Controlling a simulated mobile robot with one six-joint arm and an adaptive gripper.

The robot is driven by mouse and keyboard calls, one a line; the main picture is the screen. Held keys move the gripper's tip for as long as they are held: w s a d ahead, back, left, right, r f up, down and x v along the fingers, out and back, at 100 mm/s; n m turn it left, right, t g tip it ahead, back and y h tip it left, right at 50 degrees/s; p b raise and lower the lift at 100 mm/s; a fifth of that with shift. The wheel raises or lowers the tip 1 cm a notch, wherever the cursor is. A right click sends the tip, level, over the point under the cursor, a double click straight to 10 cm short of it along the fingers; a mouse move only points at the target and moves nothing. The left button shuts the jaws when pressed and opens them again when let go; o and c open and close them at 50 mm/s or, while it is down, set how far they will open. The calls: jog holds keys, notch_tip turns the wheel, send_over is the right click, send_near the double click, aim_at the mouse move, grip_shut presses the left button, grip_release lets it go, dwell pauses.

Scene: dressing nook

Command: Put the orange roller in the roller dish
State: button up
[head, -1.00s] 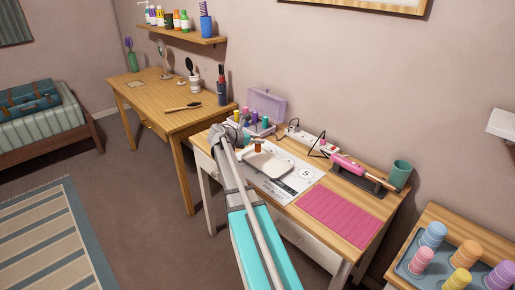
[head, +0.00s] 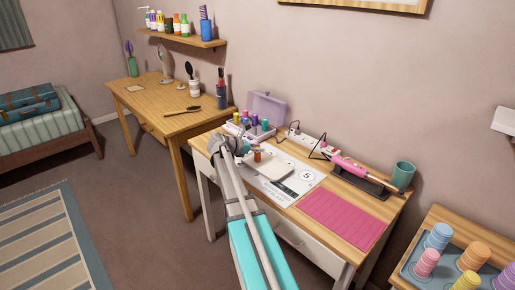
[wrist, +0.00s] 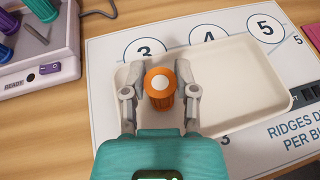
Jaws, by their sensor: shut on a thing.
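The orange roller (wrist: 160,88), with a pale round top, is upright between the two fingers of my gripper (wrist: 158,72), which is shut on it. The roller dish (wrist: 240,85) is a shallow cream tray with rounded corners. In the wrist view the roller overlaps the dish's left end. In the head view the roller (head: 258,156) shows at the dish's (head: 284,170) back left part, beside my gripper (head: 246,150). I cannot tell whether the roller's base touches the dish floor.
A printed size sheet (head: 299,187) lies under the dish. The roller heater (wrist: 40,65) with several coloured rollers stands to the left. A pink mat (head: 342,217), a curling iron on its stand (head: 360,178) and a green cup (head: 403,175) are to the right.

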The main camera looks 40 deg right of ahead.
jog(key=shift+f+b, duration=0.3)
jog(key=shift+f, duration=0.05)
jog(key=o, duration=1)
jog(key=shift+r, duration=0.1)
jog(key=shift+r+p, duration=0.2)
jog(key=shift+p, duration=0.1)
jog(key=shift+r+p, duration=0.35)
jog(key=shift+p, duration=0.05)
jog(key=p+v, duration=0.4)
jog(key=v, duration=0.8)
jog(key=shift+f, duration=0.1)
jog(key=shift+a, duration=0.1)
